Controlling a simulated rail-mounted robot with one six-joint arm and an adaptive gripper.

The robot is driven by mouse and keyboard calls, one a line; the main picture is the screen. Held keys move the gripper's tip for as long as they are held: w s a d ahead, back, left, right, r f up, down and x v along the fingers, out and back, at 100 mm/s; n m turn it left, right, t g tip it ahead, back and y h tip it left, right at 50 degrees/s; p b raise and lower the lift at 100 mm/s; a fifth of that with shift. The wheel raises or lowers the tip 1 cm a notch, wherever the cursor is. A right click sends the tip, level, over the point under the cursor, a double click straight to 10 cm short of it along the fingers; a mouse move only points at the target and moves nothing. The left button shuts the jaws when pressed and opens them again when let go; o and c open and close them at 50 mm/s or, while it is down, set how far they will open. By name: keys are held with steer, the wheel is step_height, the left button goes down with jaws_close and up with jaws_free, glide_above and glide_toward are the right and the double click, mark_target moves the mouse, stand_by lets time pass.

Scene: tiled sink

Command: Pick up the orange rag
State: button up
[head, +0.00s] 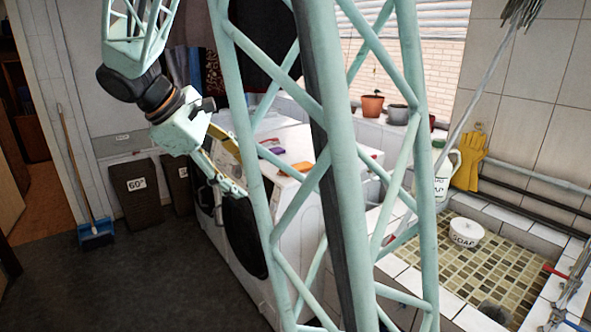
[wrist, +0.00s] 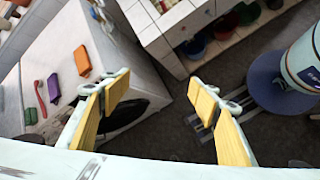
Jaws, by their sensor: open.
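The orange rag (head: 303,167) lies on top of a white washing machine (head: 297,215), partly framed by my green lattice structure. In the wrist view, the orange rag (wrist: 82,60) is a small flat orange block at the upper left, on the machine's white top. My gripper (head: 232,172) is in front of and to the left of the machine in the head view. In the wrist view, my gripper (wrist: 160,92) has its yellow-padded fingers spread wide with nothing between them. The rag is apart from the fingers, to their left in that view.
A purple block (wrist: 54,88) and a red brush-like item (wrist: 40,98) lie beside the rag. A tiled counter (wrist: 160,38) adjoins the machine. A blue round-based object (wrist: 275,82) stands at right. Dark floor lies below the gripper.

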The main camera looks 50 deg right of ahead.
steer(key=w+d+f+n+g+h+p, duration=0.1)
steer(key=w+d+f+n+h, duration=0.15)
steer(key=w+d, duration=0.6)
steer(key=w+d+f+n+g+h+p, duration=0.2)
steer(key=w+d+f, duration=0.25)
steer(key=d, duration=0.65)
steer(key=w+d+f+n+h+p, duration=0.1)
steer(key=w+d+f+n, duration=0.1)
steer(key=w+d+f, duration=0.2)
steer(key=w+d+f+n+h+p, duration=0.1)
steer(key=w+d+f+n+h, duration=0.1)
steer(key=w+d+f, duration=0.2)
steer(key=shift+w+d+f, duration=0.35)
steer(key=shift+d+f, duration=1.5)
steer(key=shift+d, duration=2.1)
steer(key=shift+h, duration=0.25)
steer(key=b+x, duration=0.1)
steer(key=x, duration=0.6)
steer(key=shift+s+d, duration=0.15)
steer(key=shift+d, duration=0.15)
steer(key=shift+s+d+f, duration=0.1)
steer(key=shift+s+d, duration=0.05)
steer(key=shift+d, duration=0.25)
steer(key=shift+b+x, duration=0.5)
steer(key=shift+x, duration=2.15)
